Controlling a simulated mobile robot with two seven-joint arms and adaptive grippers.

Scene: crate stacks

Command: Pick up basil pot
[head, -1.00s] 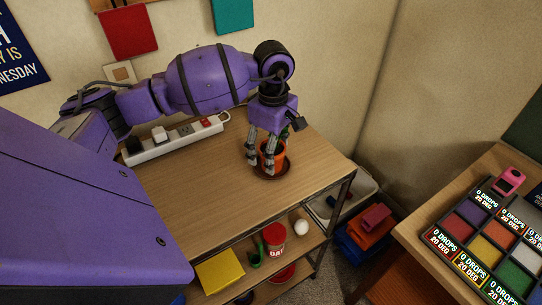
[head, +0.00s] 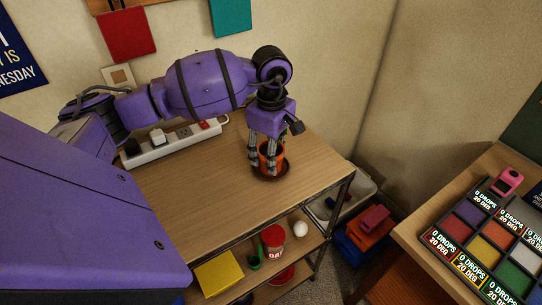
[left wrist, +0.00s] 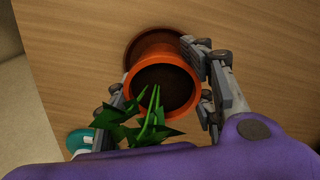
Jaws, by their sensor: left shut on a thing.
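The basil pot is an orange pot (head: 279,160) with dark soil, standing on a brown saucer (head: 286,174) near the right end of the wooden shelf top. In the left wrist view the pot (left wrist: 137,80) shows its rim, soil and a few green leaves (left wrist: 149,125). My left gripper (head: 265,168) reaches down from above and is shut on the pot. In the left wrist view its fingers (left wrist: 165,85) lie on both sides of the rim. My right gripper is not in view.
A white power strip (head: 175,141) lies at the back of the shelf top (head: 200,190). The lower shelf holds a yellow block (head: 219,273), a red can (head: 272,238) and a white ball (head: 300,229). A sorting tray (head: 465,255) lies on the right table.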

